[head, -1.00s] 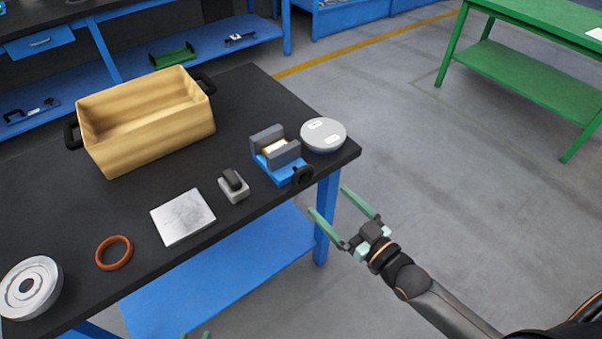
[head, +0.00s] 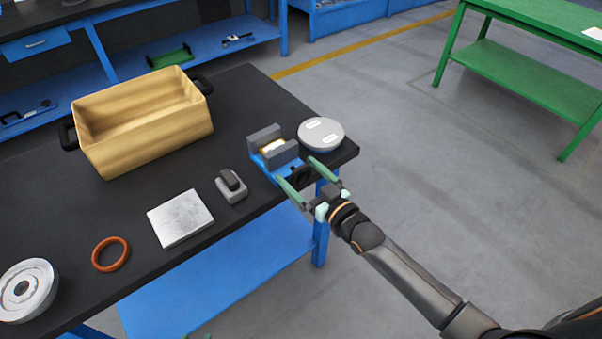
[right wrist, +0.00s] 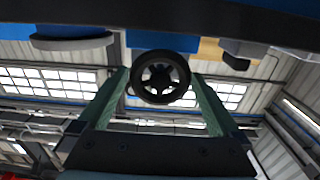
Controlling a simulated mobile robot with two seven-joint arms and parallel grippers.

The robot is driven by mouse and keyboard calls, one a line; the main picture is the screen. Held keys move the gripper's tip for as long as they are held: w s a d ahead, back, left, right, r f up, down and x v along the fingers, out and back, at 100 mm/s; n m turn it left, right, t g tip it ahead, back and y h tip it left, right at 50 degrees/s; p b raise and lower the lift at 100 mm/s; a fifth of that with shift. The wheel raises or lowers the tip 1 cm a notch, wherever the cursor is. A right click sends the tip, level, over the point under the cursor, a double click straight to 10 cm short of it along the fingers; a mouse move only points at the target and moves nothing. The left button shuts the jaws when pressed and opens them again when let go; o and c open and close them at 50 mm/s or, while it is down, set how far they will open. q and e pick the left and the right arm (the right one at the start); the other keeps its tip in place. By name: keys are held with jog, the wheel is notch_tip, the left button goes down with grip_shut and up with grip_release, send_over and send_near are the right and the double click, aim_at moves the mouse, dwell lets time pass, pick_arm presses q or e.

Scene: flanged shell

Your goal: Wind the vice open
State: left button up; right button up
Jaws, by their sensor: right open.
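The vice (head: 264,162) stands near the right front corner of the black bench, with a blue base and grey jaws. A pale yellowish block (head: 272,147) sits between its jaws. Its black handwheel (right wrist: 160,77) faces my right gripper (head: 295,171). That gripper is open, its green fingers on either side of the wheel. In the right wrist view the wheel lies between the fingertips, with no clear contact on either side. Only a trace of green fingertip from my left gripper (head: 207,337) shows at the bottom edge of the head view.
A round grey lidded piece (head: 321,133) stands just right of the vice. A small grey block with a dark top (head: 231,186), a metal plate (head: 180,218), an orange ring (head: 111,254), a flanged disc (head: 27,290) and a tan bin (head: 150,135) occupy the bench.

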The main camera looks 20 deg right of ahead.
jog(key=c, duration=1.2)
jog(key=shift+m, duration=0.3)
